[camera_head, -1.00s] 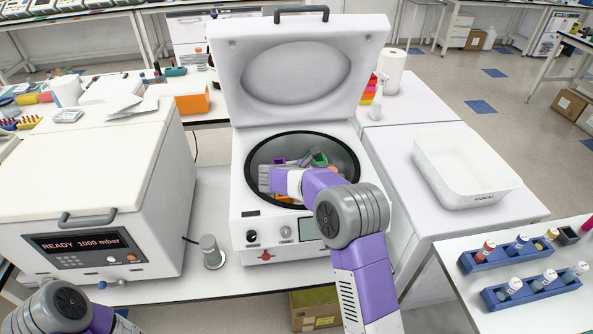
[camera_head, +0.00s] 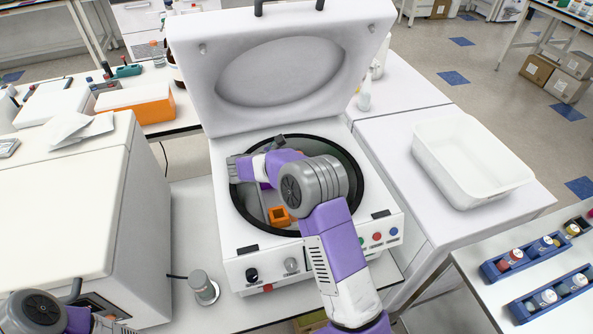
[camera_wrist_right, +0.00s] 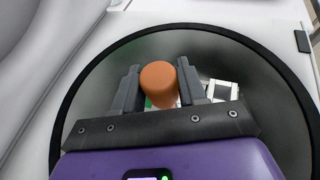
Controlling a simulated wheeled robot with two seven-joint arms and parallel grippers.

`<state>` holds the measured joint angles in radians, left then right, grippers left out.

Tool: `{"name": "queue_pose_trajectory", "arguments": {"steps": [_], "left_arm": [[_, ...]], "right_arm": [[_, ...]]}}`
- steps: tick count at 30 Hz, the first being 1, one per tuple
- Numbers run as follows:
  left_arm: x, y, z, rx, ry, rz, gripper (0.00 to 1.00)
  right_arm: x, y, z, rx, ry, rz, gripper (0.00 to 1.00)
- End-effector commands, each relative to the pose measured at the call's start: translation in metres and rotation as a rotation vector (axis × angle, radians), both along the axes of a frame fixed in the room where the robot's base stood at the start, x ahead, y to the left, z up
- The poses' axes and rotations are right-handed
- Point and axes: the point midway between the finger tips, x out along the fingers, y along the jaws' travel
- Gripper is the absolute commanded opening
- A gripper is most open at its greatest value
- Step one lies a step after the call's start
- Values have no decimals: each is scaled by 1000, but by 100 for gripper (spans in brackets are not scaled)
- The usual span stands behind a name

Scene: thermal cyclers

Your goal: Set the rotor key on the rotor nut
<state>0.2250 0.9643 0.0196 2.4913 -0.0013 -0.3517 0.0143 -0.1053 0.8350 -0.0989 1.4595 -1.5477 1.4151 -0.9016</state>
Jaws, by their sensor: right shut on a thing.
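My right gripper (camera_wrist_right: 157,84) is shut on an orange, round-ended piece, which looks like the handle of the rotor key (camera_wrist_right: 158,82). The rest of the key is hidden below it. In the head view my right arm reaches over the open round bowl of the centrifuge (camera_head: 345,175), and its wrist and forearm hide the fingers and the key. The rotor nut is hidden, so I cannot tell whether the key touches it. An orange bucket (camera_head: 279,216) shows in the bowl. My left arm's link shows at the lower left; its gripper is out of view.
The centrifuge lid (camera_head: 285,70) stands open behind the bowl. A white machine (camera_head: 60,210) is on the left. A small grey-capped cylinder (camera_head: 203,287) stands beside the centrifuge. A white tub (camera_head: 468,165) and blue tube racks (camera_head: 520,258) are on the right.

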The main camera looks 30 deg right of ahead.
Motion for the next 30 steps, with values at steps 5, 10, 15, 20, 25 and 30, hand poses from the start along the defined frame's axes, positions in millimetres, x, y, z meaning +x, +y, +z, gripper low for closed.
{"name": "queue_pose_trajectory", "arguments": {"steps": [5, 10, 15, 20, 25, 30], "left_arm": [[0, 0, -2, 0, 0, 0, 43], [0, 0, -6, 0, -1, 0, 43], [0, 0, -6, 0, -1, 0, 43], [0, 0, -7, 0, -1, 0, 43], [0, 0, -9, 0, -1, 0, 43], [0, 0, -9, 0, -1, 0, 43]], "right_arm": [[0, 0, -15, 0, 2, 0, 0], [0, 0, -39, 0, 2, 0, 0], [0, 0, -41, -1, -1, 0, 0], [0, 0, -42, -1, -1, 0, 0], [0, 0, -48, -1, 0, 0, 43], [0, 0, -47, -1, 0, 0, 67]]}}
